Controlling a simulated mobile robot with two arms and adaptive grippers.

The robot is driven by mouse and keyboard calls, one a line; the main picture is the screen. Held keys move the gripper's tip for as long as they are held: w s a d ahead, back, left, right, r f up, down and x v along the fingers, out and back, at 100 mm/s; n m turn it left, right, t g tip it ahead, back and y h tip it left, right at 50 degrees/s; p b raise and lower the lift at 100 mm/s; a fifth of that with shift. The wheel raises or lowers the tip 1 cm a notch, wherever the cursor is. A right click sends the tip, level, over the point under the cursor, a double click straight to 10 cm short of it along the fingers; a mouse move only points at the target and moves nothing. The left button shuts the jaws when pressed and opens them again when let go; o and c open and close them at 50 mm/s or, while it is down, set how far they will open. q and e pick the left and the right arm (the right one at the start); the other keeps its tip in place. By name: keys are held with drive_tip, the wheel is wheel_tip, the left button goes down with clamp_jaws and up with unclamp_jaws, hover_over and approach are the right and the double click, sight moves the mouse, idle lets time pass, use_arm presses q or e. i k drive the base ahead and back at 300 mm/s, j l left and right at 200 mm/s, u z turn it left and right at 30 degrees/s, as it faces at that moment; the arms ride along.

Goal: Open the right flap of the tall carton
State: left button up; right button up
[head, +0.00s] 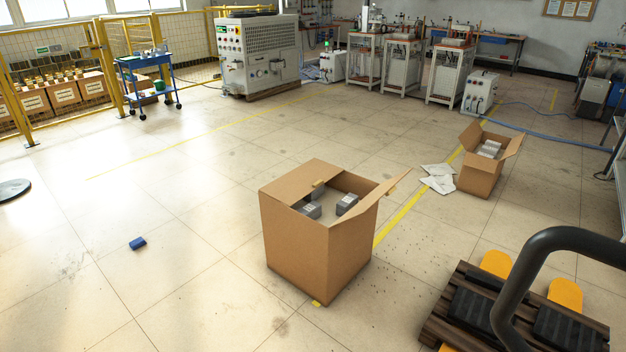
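The tall carton (315,245) stands upright on the floor near the middle of the head view. Its left flap (292,182) lies nearly level over the left part of the opening. Its right flap (372,198) is raised and slants up and outward to the right, clear of the opening. Grey blocks (346,203) show inside through the gap. Neither of my grippers is in view.
A smaller open carton (480,175) stands behind to the right, beside white sheets (438,178). A dark pallet (455,310) and a thick black curved bar (530,265) fill the lower right. A blue object (137,243) lies left; floor around it is clear.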

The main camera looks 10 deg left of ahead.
sight(290, 189)
drive_tip(key=i+j+z, duration=0.1)
drive_tip(key=i+j, duration=0.15)
drive_tip(key=i+j+z, duration=0.1)
drive_tip(key=j, duration=0.4)
drive_tip(key=i+j+z, duration=0.1)
drive_tip(key=i+j, duration=0.25)
drive_tip(key=i+j+z, duration=0.1)
drive_tip(key=j, duration=0.4)
drive_tip(key=i, duration=0.05)
